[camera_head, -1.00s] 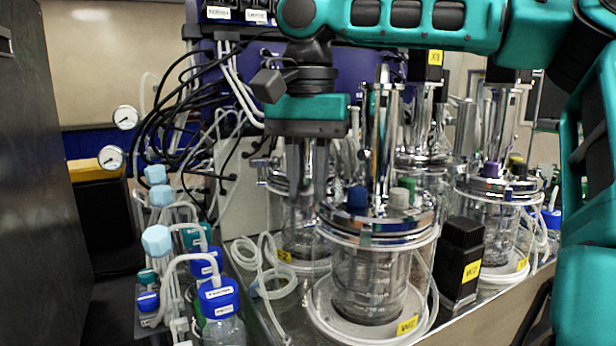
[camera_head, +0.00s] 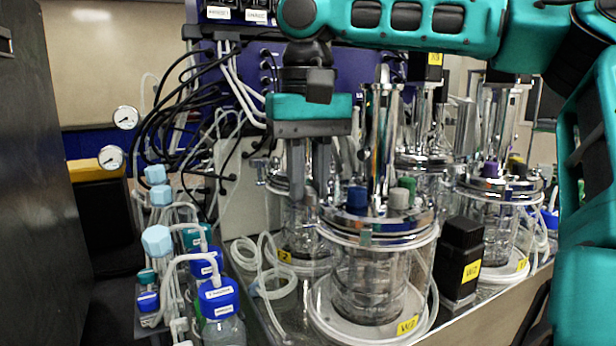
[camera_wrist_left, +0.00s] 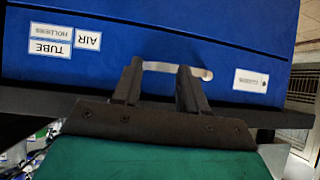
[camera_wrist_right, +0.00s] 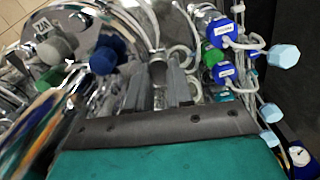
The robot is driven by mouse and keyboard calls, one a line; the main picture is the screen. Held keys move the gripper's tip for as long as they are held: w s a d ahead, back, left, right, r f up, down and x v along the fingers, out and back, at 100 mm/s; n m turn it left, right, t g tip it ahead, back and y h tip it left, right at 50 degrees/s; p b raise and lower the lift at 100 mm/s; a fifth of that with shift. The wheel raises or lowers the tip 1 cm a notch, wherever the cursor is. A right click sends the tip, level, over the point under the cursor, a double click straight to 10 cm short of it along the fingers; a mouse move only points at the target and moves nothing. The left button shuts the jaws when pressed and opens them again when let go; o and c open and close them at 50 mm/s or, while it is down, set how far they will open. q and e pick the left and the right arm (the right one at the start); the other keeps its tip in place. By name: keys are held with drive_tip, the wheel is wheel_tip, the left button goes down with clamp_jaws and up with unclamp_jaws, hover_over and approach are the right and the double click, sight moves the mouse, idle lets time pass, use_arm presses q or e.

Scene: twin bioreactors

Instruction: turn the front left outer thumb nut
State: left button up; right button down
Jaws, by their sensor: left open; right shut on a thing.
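The front left bioreactor (camera_head: 370,270) is a glass vessel with a shiny metal head plate, carrying a blue cap (camera_head: 357,199) and a grey cap (camera_head: 398,199). My right gripper (camera_head: 310,192) points straight down at the plate's left edge. It is shut on the outer thumb nut, a small grey metal cylinder that shows between the fingertips in the right wrist view (camera_wrist_right: 158,73). The fingers partly hide the nut. My left gripper (camera_wrist_left: 157,76) is open and empty, in front of a blue labelled housing (camera_wrist_left: 150,40) in the left wrist view.
Capped bottles (camera_head: 219,300) with tubing stand at the left. A black box (camera_head: 461,262) with a yellow label stands right of the vessel. Tall metal parts (camera_head: 382,140) rise close beside my right gripper. More vessels stand behind and right (camera_head: 495,220).

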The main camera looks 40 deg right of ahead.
sight(308, 190)
drive_tip(key=shift+r, duration=0.1)
drive_tip(key=c, duration=1)
unclamp_jaws()
wheel_tip(308, 190, up, 13)
idle(0.4)
